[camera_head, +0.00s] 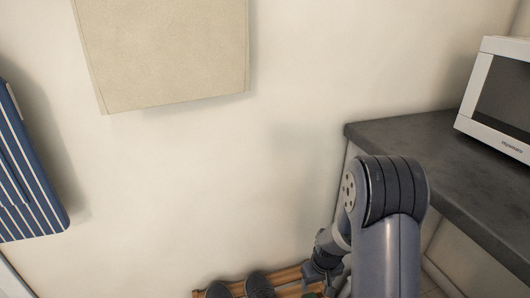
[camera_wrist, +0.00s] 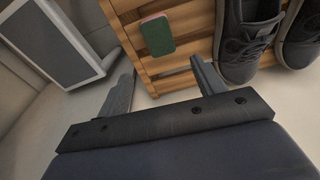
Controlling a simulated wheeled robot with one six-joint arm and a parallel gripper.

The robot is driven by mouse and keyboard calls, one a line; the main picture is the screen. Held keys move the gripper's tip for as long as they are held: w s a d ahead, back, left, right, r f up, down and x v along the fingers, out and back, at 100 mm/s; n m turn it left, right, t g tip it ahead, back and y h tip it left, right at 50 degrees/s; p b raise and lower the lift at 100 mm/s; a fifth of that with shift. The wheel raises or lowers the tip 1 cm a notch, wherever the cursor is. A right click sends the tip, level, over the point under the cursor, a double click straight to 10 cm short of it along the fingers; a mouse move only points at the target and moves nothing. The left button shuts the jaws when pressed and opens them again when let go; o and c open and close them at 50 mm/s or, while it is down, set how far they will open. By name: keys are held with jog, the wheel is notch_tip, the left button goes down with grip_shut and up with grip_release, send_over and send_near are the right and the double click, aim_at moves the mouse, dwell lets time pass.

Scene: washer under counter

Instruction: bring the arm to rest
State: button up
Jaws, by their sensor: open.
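My gripper (camera_wrist: 163,67) is open in the wrist view, with its two fingers spread apart and nothing between them. It points toward a slatted wooden rack (camera_wrist: 178,82); I cannot tell whether the right finger touches it. In the head view my grey arm is bent at the lower right, in front of the counter, and its wrist reaches down toward the rack (camera_head: 288,275). The gripper's fingers cannot be made out in the head view.
Dark shoes (camera_wrist: 245,40) are on the rack, beside a green block (camera_wrist: 157,36). A white-framed grey panel (camera_wrist: 55,40) is at left. A dark counter (camera_head: 420,150) bears a microwave (camera_head: 500,98). A beige panel (camera_head: 165,50) and blue striped item (camera_head: 28,175) are along the wall.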

jog(key=s+r+m+p, duration=0.3)
jog(key=s+r+p, duration=0.2)
jog(key=r+p, duration=1.1)
jog(key=p, duration=1)
jog(key=shift+a+r+p, duration=0.15)
jog(key=shift+a+p, duration=0.1)
jog(key=shift+p, duration=0.05)
